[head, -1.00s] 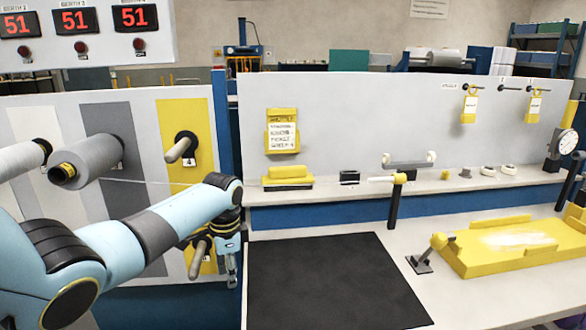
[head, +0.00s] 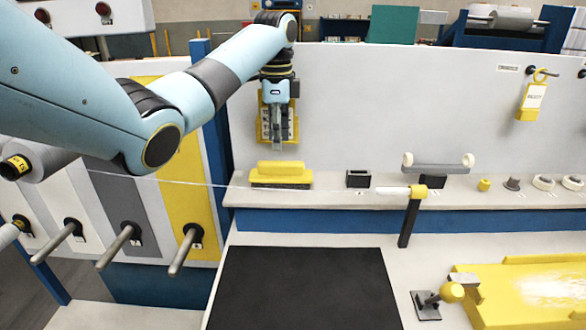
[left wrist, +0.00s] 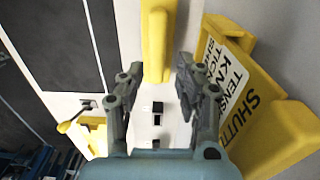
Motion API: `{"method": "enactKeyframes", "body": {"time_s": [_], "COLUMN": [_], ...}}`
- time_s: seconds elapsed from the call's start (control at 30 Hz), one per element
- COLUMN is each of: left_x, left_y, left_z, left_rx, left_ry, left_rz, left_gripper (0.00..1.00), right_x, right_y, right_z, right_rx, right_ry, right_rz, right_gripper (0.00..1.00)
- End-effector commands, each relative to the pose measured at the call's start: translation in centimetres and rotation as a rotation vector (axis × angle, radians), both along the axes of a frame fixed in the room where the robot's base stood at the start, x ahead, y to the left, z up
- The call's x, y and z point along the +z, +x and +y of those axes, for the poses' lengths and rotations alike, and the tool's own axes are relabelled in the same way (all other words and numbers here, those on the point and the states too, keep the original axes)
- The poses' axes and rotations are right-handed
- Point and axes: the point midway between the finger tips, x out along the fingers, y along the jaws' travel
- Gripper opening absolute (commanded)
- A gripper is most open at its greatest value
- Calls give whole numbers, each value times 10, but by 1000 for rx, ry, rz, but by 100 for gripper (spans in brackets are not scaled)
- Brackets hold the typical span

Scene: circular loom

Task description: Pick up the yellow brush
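The yellow brush (head: 284,172) lies on the light ledge against the back panel, its block over a darker bristle strip. In the left wrist view the brush (left wrist: 157,42) appears as a long yellow bar just beyond the fingertips. My left gripper (head: 277,147) hangs pointing down above the brush, apart from it, in front of the yellow ticket holder. The left wrist view shows my left gripper (left wrist: 163,68) open and empty, with a finger on each side of the brush's line. My right gripper is not in view.
The yellow ticket holder (left wrist: 255,105) is close beside the left fingers. A black block (head: 358,179) and a white-ended roller (head: 438,166) sit farther right on the ledge. A thread (head: 200,185) runs across at left. The black mat (head: 303,290) is bare.

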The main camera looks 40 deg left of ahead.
Motion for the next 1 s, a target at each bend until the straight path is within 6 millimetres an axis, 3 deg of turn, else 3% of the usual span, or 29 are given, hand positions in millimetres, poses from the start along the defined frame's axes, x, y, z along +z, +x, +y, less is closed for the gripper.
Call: {"method": "enactKeyframes", "body": {"time_s": [0.13,0.53,0.83,1.0], "left_x": [-13,-68,-74,-74], "left_y": [-1,-1,0,0], "left_z": [-1,-6,-6,-6], "left_rx": [-2,-1,-2,-2], "left_ry": [-2,-1,0,-1], "left_rz": [5,3,0,1], "left_gripper": [35,35,35,12], "right_x": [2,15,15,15], "right_y": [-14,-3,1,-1], "right_z": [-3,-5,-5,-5], "right_rx": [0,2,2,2], "right_ry": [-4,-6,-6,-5], "right_rz": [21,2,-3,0], "right_gripper": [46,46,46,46]}}
